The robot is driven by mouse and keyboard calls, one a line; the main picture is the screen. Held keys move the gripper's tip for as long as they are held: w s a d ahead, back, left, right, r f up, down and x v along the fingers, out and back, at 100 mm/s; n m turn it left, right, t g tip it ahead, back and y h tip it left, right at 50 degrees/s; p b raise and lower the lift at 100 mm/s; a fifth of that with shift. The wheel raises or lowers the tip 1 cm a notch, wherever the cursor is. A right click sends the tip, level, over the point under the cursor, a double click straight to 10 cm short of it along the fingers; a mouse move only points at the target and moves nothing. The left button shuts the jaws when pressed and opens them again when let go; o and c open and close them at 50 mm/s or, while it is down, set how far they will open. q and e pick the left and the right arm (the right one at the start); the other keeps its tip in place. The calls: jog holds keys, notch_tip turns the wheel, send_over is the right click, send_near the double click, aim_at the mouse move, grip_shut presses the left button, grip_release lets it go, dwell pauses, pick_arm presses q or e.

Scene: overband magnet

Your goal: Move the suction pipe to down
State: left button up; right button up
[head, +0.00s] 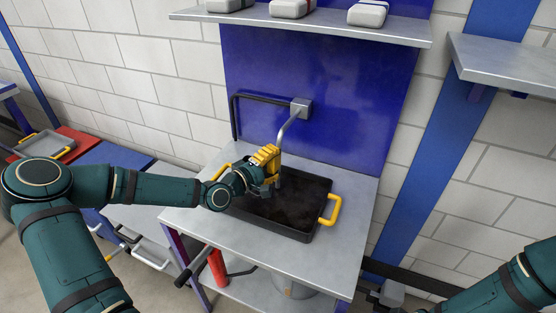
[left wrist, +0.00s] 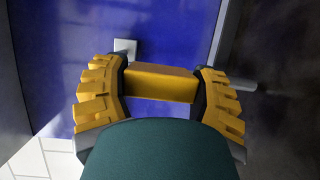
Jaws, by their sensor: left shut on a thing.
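The suction pipe (head: 290,126) is a grey bent tube that comes out of a grey box on the blue back panel and slants down to the left over the worktable. My left gripper (head: 268,160) is at its lower end, above a black tray. In the left wrist view, my left gripper (left wrist: 160,88) is shut on a yellow bar (left wrist: 161,82), which lies crosswise between its yellow ribbed fingers. The gripper hides most of the pipe's lower end in the head view. My right gripper is outside both views.
The black tray (head: 283,230) with yellow handles sits on the grey metal table (head: 340,250). A black pipe (head: 235,118) runs along the blue panel (head: 350,90). A shelf (head: 330,27) with grey boxes hangs above. A red tray (head: 75,143) stands at the far left.

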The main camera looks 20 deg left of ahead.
pick_arm(q)
jog(key=shift+w+f+t, duration=0.2)
jog(key=shift+f+t, duration=0.2)
jog(key=shift+f, duration=0.25)
jog(key=shift+b, duration=0.3)
jog(key=shift+f, duration=0.15)
jog(key=o, duration=1.3)
jog(key=shift+o, duration=0.2)
jog(key=shift+s, duration=0.15)
jog(key=v, duration=1.1)
jog(key=shift+s+a, duration=0.2)
jog(key=shift+s, duration=0.15)
